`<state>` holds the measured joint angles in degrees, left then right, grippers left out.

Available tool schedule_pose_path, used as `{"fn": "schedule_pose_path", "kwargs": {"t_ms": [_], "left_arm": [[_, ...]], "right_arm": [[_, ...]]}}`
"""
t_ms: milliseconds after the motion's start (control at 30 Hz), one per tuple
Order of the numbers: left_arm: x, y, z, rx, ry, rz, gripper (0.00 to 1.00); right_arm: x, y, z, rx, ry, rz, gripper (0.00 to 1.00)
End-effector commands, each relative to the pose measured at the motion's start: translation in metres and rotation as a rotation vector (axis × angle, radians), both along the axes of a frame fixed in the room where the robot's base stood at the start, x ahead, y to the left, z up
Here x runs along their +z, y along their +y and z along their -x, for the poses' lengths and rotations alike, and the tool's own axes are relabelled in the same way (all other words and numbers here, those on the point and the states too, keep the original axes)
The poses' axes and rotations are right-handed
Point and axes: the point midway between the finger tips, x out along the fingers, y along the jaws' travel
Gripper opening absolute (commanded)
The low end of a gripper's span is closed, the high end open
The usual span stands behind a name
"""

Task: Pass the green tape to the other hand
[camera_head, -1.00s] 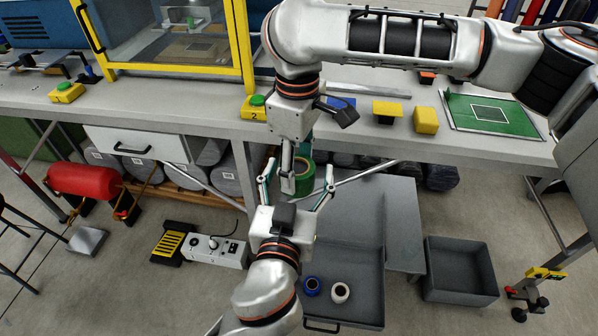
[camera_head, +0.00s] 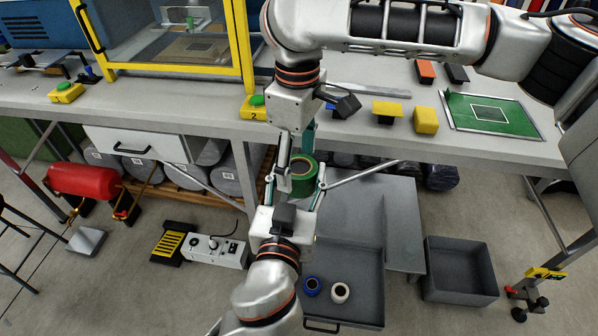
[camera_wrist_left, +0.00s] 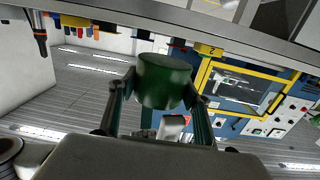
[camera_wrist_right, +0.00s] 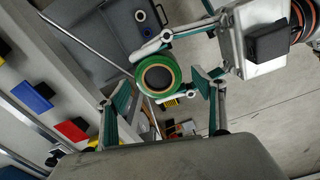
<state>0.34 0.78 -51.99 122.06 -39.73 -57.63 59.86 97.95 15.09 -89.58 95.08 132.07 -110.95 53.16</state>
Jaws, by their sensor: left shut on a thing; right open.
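The green tape (camera_head: 304,178) is a thick roll with a tan core, held in the air in front of the bench edge. My left gripper (camera_head: 296,188) comes up from below and is shut on it, one finger on each side. The left wrist view shows the roll's dark green side (camera_wrist_left: 165,82) between the fingertips. My right gripper (camera_head: 287,168) points down from above at the same roll. In the right wrist view its fingers stand apart, with the roll's round face (camera_wrist_right: 158,77) between and beyond them, and gaps show on both sides.
The bench (camera_head: 350,148) runs behind the grippers, with yellow blocks (camera_head: 426,120) and a green board (camera_head: 490,114) on it. Below are a grey tray (camera_head: 350,265) with a blue roll (camera_head: 312,286) and a white roll (camera_head: 340,292), and a grey bin (camera_head: 460,270).

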Motion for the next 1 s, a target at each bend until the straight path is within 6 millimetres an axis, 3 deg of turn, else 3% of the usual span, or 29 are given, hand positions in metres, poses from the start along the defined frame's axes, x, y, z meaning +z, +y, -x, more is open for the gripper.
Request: {"fn": "schedule_pose_path", "kwargs": {"t_ms": [300,567,767,1000], "left_arm": [[0.001,0.0,0.0,0.0,-0.001,0.0,0.23],[0.001,0.0,0.0,0.0,-0.001,0.0,0.23],[0.001,0.0,0.0,0.0,-0.001,0.0,0.23],[0.0,0.0,0.0,0.0,-0.001,0.0,0.23]], "right_arm": [[0.067,0.0,-0.001,0.0,-0.007,0.0,0.68],[0.098,0.0,0.0,0.0,-0.002,0.0,0.68],[0.093,0.013,-0.001,0.019,0.009,-0.052,0.68],[0.06,0.072,-0.014,0.059,0.022,-0.314,0.68]]}}
